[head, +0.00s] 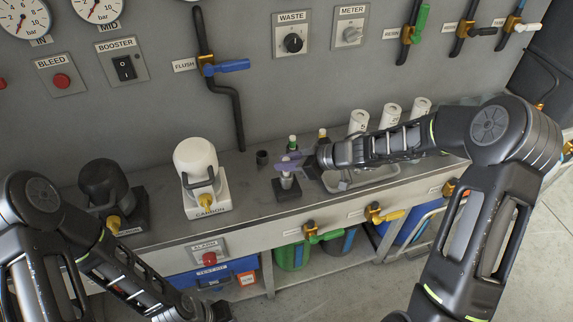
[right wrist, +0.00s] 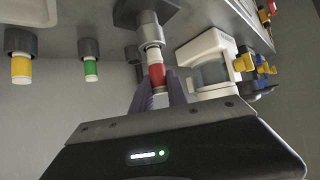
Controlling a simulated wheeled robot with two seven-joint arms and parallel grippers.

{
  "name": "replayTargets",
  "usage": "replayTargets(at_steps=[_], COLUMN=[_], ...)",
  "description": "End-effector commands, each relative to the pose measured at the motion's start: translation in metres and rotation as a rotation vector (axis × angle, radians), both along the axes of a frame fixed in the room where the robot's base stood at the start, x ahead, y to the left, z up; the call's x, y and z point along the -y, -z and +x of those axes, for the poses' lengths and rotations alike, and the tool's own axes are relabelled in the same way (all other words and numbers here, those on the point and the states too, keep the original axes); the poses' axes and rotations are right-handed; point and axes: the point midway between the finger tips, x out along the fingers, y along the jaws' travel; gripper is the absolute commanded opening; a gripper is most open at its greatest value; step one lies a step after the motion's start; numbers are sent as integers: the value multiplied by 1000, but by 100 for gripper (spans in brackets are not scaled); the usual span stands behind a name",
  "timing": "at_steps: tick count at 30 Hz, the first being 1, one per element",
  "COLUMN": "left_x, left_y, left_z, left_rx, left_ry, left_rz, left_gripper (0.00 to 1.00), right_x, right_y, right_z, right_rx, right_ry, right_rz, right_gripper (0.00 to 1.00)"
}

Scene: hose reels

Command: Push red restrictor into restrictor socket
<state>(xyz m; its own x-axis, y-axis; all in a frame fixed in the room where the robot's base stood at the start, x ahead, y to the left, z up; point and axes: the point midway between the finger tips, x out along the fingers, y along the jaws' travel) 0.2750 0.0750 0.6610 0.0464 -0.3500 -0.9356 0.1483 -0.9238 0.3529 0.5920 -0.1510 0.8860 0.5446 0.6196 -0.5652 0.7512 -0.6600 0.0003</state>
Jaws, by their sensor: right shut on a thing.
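My right gripper (right wrist: 158,92) is shut on the red restrictor (right wrist: 157,74), a short red piece with pale bands, between its purple-grey fingers. The restrictor lines up with the restrictor socket (right wrist: 149,30), a silver-grey cylinder on a black block. Their ends meet or nearly meet; I cannot tell how deep the restrictor sits. In the head view my right gripper (head: 297,165) is over the socket's black block (head: 287,192) on the bench, and the restrictor is mostly hidden. My left arm shows at the lower left; its fingers are cut off by the bottom edge.
Green (right wrist: 91,70) and yellow (right wrist: 21,70) restrictors stand in dark holders near the socket, beside an empty dark holder (head: 262,158).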

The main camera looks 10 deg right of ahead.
Motion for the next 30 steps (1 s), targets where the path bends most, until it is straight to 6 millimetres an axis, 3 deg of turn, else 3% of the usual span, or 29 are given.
replayTargets(at_steps=[2,14,15,21,30], left_x=[0,0,0,0,0], left_y=[2,3,3,2,2], left_z=[0,0,0,0,0], left_rx=[1,1,1,1,1], left_ry=[1,1,1,1,1], left_rz=[-1,-1,-1,-1,-1], left_gripper=[0,0,0,0,0], right_x=[0,0,0,0,0], right_y=[9,13,13,12,11], right_z=[0,0,0,0,0], right_rx=[-1,0,0,0,1], right_ry=[2,1,1,1,1], right_rz=[1,1,0,0,0], right_gripper=[0,0,20,37,41])
